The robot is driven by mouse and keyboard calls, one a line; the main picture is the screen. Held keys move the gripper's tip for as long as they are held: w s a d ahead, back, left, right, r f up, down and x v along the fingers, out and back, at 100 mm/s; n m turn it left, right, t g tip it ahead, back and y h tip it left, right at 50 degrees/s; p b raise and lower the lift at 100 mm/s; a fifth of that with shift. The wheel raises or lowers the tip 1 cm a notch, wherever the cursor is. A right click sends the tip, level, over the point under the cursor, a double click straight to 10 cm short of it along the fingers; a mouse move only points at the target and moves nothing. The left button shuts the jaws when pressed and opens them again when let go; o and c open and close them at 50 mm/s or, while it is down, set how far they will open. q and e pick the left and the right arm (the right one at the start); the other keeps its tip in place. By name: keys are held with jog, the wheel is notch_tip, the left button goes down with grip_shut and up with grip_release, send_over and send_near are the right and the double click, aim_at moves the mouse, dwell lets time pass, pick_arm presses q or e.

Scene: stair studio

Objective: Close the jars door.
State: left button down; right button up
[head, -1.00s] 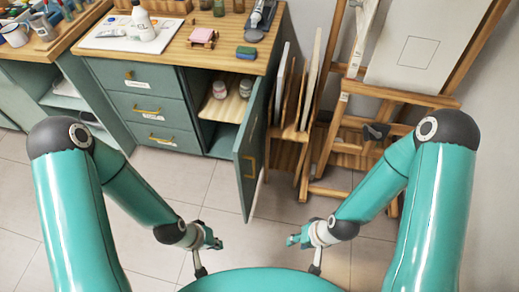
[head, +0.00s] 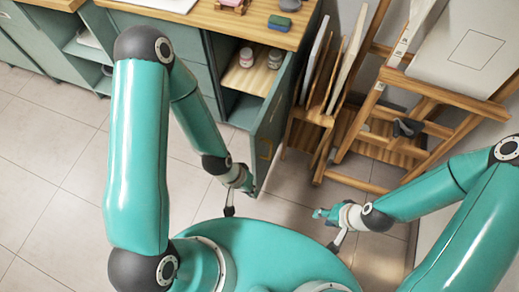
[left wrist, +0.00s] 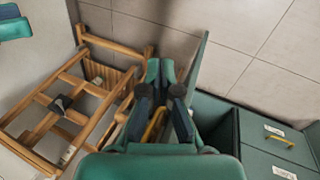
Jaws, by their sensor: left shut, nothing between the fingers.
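The jars door (head: 270,130) is a teal cabinet door with a yellow handle (head: 265,150). It stands open, swung out toward me, and two small jars (head: 246,57) show on the shelf inside. My left gripper (head: 245,180) is shut and empty, low beside the door's free edge in the head view; I cannot tell whether it touches. In the left wrist view the fingers (left wrist: 164,82) are in front of the door (left wrist: 199,65), with the yellow handle (left wrist: 154,124) partly behind them. My right gripper (head: 322,213) is right of the door, apart from it; its jaws are too small to read.
A wooden rack with boards (head: 322,108) stands close to the right of the door. A wooden easel (head: 400,135) is farther right. Drawers (head: 196,75) are left of the opening. The tiled floor (head: 60,170) at left is clear.

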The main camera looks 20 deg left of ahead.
pick_arm(q)
jog(key=w+d+m+g+y+b, duration=0.2)
jog(key=w+d+m+b, duration=0.45)
jog(key=m, duration=0.45)
jog(key=w+r+m+t+y+b, duration=0.2)
jog(key=w+r+m+y+b, duration=0.3)
jog(key=r+m, duration=0.45)
jog(key=y+p, duration=0.1)
send_over(257, 157)
jog(key=d, duration=0.2)
jog(key=shift+n, duration=0.35)
notch_tip(257, 157, down, 8)
jog(key=shift+s+d+f, duration=0.1)
